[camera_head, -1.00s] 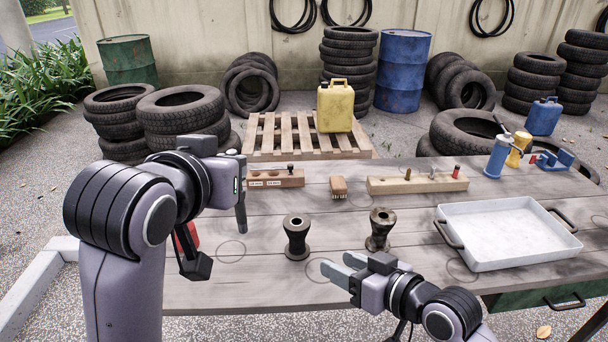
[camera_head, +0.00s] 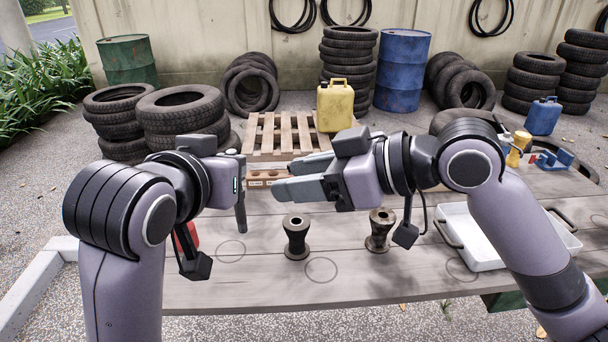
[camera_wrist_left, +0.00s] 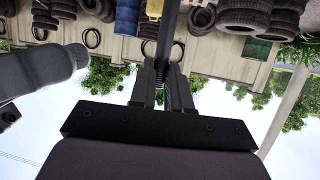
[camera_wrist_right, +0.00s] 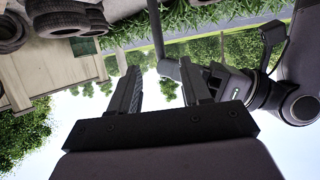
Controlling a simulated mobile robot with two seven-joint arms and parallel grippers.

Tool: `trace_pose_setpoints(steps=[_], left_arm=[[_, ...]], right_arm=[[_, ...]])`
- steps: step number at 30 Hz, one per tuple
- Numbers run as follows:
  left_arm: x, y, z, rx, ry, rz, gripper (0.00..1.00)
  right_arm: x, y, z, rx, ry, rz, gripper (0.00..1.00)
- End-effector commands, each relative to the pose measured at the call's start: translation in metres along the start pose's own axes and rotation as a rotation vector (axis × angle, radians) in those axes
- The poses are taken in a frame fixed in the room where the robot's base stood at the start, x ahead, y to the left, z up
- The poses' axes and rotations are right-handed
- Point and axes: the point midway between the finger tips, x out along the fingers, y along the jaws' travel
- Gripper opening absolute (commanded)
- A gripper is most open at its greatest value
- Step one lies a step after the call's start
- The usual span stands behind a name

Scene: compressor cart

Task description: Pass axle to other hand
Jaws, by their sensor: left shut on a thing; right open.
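The axle (camera_head: 240,208) is a thin dark rod, held upright above the table by my left gripper (camera_head: 237,166). In the left wrist view the axle (camera_wrist_left: 168,28) runs between the shut fingers (camera_wrist_left: 163,82). My right gripper (camera_head: 287,178) is open and empty, its fingers pointing left toward the axle, with a gap between them. In the right wrist view the axle (camera_wrist_right: 156,28) shows beyond and between the open fingertips (camera_wrist_right: 161,72). The axle's upper part is hidden by my left gripper in the head view.
Two dark spool-shaped pieces, one left (camera_head: 296,238) and one right (camera_head: 380,230), stand on the wooden table (camera_head: 240,285) below my right gripper. A white tray (camera_head: 455,217) is at the right, partly behind my right arm. A wooden block (camera_head: 262,174) lies behind the grippers.

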Motion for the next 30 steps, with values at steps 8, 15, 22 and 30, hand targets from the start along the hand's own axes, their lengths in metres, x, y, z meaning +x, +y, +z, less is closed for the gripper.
trace_pose_setpoints(steps=[8,15,22,30], left_arm=[[0.0,0.0,-0.001,0.0,0.003,0.0,0.0],[0.0,0.0,-0.001,0.0,0.003,0.0,0.0],[0.0,0.0,-0.001,0.0,0.003,0.0,0.0],[0.0,0.0,-0.001,0.0,0.003,0.0,0.0]], right_arm=[[0.039,-0.001,-0.001,0.001,0.0,-0.006,0.47],[0.085,-0.001,-0.001,0.001,0.0,-0.004,0.47],[0.111,-0.001,-0.001,0.0,0.0,-0.002,0.47],[0.118,0.0,-0.001,-0.001,0.0,0.0,0.47]])
